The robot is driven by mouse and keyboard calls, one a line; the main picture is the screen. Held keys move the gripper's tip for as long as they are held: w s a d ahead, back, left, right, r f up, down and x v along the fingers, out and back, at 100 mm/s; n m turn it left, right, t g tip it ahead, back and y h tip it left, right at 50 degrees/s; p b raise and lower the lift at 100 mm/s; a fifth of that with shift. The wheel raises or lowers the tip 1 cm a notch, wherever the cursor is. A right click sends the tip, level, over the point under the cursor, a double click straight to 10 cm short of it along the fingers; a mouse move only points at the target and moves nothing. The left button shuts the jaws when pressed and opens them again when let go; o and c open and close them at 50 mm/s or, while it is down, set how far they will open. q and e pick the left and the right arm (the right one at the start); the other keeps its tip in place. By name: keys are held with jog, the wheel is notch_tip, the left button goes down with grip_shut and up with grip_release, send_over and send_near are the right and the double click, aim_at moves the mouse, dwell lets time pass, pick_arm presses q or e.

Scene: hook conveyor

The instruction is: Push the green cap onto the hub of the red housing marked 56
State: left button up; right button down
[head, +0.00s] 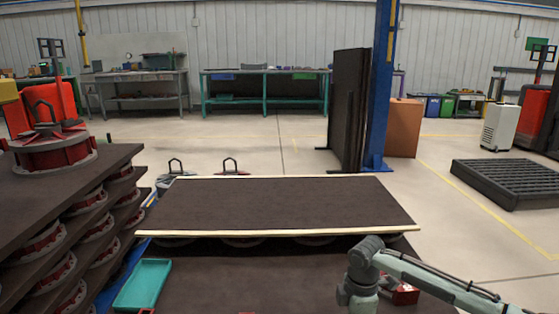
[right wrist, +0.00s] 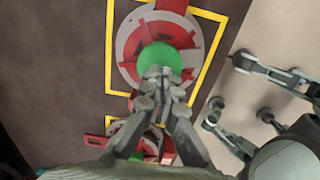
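A red housing (right wrist: 126,50) with a pale grey ring lies inside a yellow outline in the right wrist view. The green cap (right wrist: 160,58) sits over the middle of this housing; how deep it is seated cannot be told. No number is readable. My right gripper (right wrist: 160,74) has its fingertips together over the near edge of the cap; whether they touch it cannot be told. In the head view my right arm reaches in from the lower right, its fingertips out of sight, beside a small red part (head: 403,293). My left gripper is not in view.
A second red part (right wrist: 97,140) lies behind the fingers, partly hidden. A teal tray (head: 142,285) lies at the lower left. A bare dark board (head: 280,203) with pale edges lies ahead. Stacked boards with red housings (head: 60,148) stand at the left.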

jog(key=shift+f+b, duration=0.3)
jog(key=shift+f, duration=0.7)
